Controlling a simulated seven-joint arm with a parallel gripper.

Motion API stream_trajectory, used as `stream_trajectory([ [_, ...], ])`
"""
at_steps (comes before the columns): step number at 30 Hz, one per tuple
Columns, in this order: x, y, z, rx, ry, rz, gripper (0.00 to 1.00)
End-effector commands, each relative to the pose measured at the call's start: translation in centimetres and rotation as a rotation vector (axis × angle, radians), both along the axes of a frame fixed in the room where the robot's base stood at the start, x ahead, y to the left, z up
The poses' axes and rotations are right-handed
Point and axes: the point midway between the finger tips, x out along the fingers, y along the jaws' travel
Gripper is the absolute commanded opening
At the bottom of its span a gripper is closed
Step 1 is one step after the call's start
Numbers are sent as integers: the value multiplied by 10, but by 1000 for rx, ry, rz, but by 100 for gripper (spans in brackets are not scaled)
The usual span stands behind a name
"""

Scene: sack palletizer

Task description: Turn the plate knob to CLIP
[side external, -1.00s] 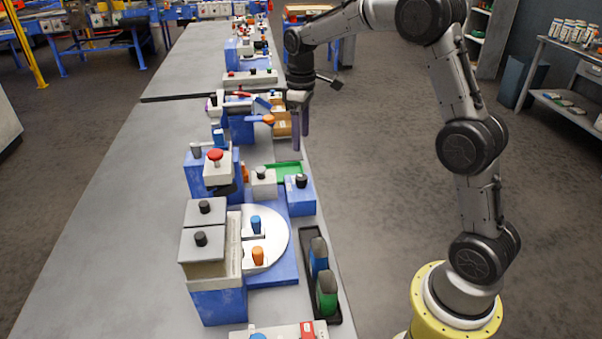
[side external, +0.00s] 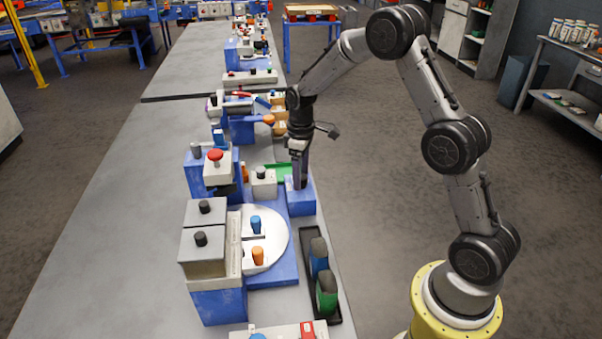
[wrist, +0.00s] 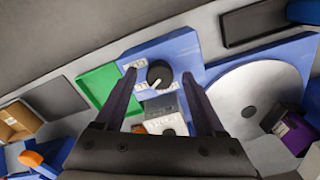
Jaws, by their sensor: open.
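The plate knob (wrist: 159,74) is round and black with a white pointer mark toward its lower left in the wrist view. It sits on a blue box (side external: 301,202), with small white labels beside it too small to read. My gripper (side external: 299,183) points down over this box and hides the knob in the side view. In the wrist view my gripper (wrist: 160,78) is open, its two dark fingers on either side of the knob. Nothing is held between them. I cannot tell how far the fingertips are above the box top.
A green tray (wrist: 99,84) lies beside the blue box. A grey block with a dark knob (side external: 263,178) stands close by. A round light plate (side external: 277,243) with blue and orange pegs and a black tray with sacks (side external: 306,235) are nearer the camera.

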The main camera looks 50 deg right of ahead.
Motion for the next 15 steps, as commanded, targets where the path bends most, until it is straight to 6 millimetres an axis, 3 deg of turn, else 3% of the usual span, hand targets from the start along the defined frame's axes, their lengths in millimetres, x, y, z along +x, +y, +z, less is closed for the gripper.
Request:
stream_trajectory([
  [3, 0, 0, 0, 0, 0, 0, 70],
  [15, 0, 0, 1, 0, 0, 0, 0],
])
